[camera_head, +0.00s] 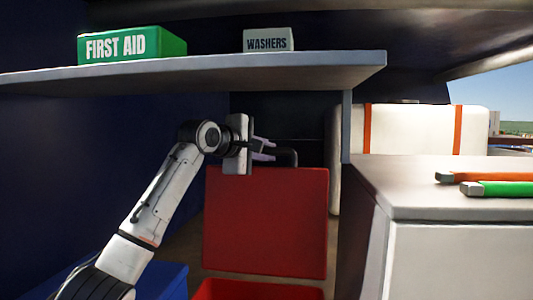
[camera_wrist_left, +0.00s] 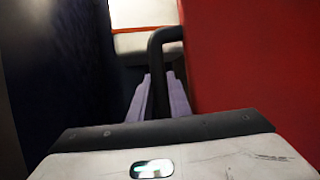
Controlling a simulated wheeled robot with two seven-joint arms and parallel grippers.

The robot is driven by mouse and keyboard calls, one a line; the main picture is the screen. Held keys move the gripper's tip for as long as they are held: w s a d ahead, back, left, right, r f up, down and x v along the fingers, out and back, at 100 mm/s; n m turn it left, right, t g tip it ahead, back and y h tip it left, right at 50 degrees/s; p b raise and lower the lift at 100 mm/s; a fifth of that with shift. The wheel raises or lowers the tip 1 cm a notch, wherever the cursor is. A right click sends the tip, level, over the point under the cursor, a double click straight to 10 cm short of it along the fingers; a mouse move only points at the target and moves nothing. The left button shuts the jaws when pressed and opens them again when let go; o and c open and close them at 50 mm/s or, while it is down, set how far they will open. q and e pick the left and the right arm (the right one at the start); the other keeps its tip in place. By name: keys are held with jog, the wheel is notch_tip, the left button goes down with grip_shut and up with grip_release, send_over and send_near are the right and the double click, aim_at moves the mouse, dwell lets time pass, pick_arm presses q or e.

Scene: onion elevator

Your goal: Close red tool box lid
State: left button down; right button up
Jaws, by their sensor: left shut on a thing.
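The red tool box lid (camera_head: 265,225) stands raised, its broad face toward me in the head view. The red tool box (camera_head: 257,290) shows only its upper edge at the bottom. A black handle (camera_head: 291,153) sticks up from the lid's top edge. My left gripper (camera_head: 268,150) is shut on the handle. In the left wrist view, its pale fingers (camera_wrist_left: 160,97) are at the dark handle (camera_wrist_left: 156,55), and the red lid (camera_wrist_left: 255,60) fills the right side. My right gripper is not in view.
A shelf (camera_head: 230,69) above holds a green first aid box (camera_head: 130,46) and a washers box (camera_head: 267,40). A counter (camera_head: 410,185) with orange-handled (camera_head: 485,177) and green-handled (camera_head: 500,189) tools stands right. A blue box (camera_head: 172,280) is low left, beneath my arm.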

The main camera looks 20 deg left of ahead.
pick_arm(q)
jog(key=shift+s+f+b, duration=0.15)
jog(key=shift+s+b, duration=0.1)
jog(key=shift+b, duration=0.1)
jog(key=s+d+f+t+b, duration=0.1)
jog(key=s+d+b, duration=0.1)
jog(key=s+b, duration=0.4)
jog(key=s+d+f+m+t+b, duration=0.1)
jog(key=s+d+b, duration=0.1)
jog(key=s+b, duration=0.4)
jog(key=shift+s+d+t, duration=0.3)
jog(key=shift+s, duration=2.45)
